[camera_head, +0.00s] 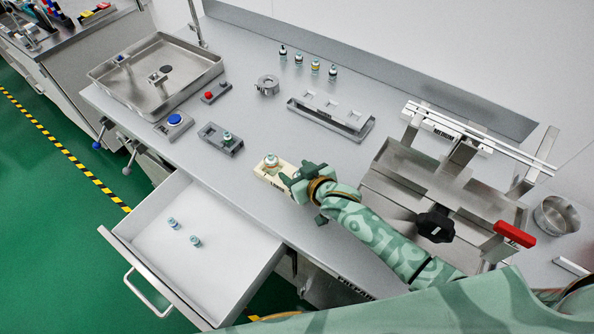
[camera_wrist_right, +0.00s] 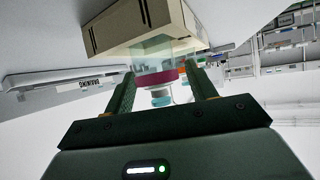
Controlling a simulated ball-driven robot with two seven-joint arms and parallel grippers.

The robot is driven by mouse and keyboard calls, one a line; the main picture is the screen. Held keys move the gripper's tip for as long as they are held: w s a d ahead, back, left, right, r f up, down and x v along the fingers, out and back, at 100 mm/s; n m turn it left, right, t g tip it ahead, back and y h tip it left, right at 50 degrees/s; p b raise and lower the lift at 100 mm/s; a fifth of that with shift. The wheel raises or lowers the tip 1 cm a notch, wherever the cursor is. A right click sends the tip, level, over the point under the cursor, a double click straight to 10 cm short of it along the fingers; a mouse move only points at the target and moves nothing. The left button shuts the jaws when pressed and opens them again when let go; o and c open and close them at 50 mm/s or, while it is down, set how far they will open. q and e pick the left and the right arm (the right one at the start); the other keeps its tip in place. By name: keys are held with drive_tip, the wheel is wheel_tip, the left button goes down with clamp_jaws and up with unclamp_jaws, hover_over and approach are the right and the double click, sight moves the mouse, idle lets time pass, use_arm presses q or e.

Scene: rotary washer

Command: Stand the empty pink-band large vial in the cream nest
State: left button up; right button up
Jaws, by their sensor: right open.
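The cream nest (camera_head: 264,173) is a block on the bench, near the front edge. The pink-band large vial (camera_head: 271,160) stands upright at the nest's far end, its base at the nest. In the right wrist view the nest (camera_wrist_right: 140,28) is upside down at the top, and the clear vial with its pink band (camera_wrist_right: 157,78) meets it. My right gripper (camera_head: 292,174) is just right of the vial. In the wrist view its open fingers (camera_wrist_right: 162,78) are on both sides of the vial, with gaps visible. How deep the base sits is hard to see. My left gripper is out of view.
A grey block (camera_head: 212,139) with a small vial stands left of the nest. An open drawer (camera_head: 225,220) with two small vials lies in front. A grey rack (camera_head: 330,120) and several small vials are behind. A steel fixture (camera_head: 380,170) stands right.

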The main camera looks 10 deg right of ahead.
drive_tip(key=shift+s+d+r, duration=0.1)
drive_tip(key=shift+s+r, duration=0.05)
drive_tip(key=shift+r, duration=0.15)
drive_tip(key=p+v, duration=0.2)
drive_tip(key=v, duration=0.5)
